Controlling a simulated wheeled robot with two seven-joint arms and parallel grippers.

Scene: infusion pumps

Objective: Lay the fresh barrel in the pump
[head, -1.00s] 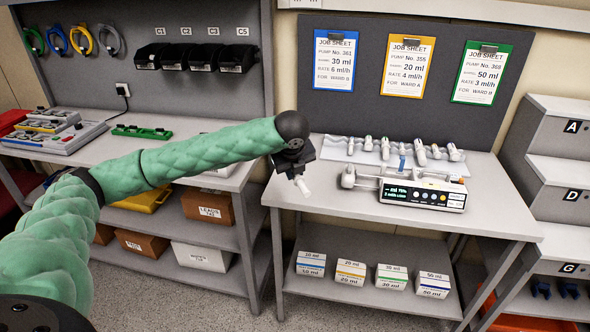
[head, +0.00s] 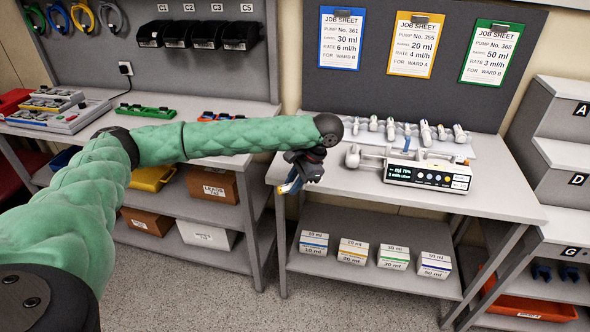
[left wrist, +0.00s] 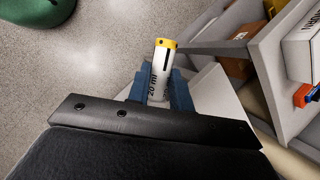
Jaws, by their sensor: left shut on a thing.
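My left gripper (head: 296,184) is shut on a barrel and holds it near the left front edge of the pump table. In the left wrist view the barrel (left wrist: 159,72) is white with a yellow end and reads "20 ml"; the blue fingers (left wrist: 161,92) grip its sides. The pump (head: 428,172) stands on the table to the right of my gripper, with a lit dark screen, round buttons and a white arm reaching out to its left. A blue upright part stands on its top. My right gripper is not in view.
Several barrels (head: 443,133) lie in a row on a pale mat behind the pump. Job sheets hang above; the yellow one (head: 412,43) reads pump No. 355, 20 ml. Labelled boxes (head: 353,251) sit on the lower shelf. The table's front left (head: 340,185) is clear.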

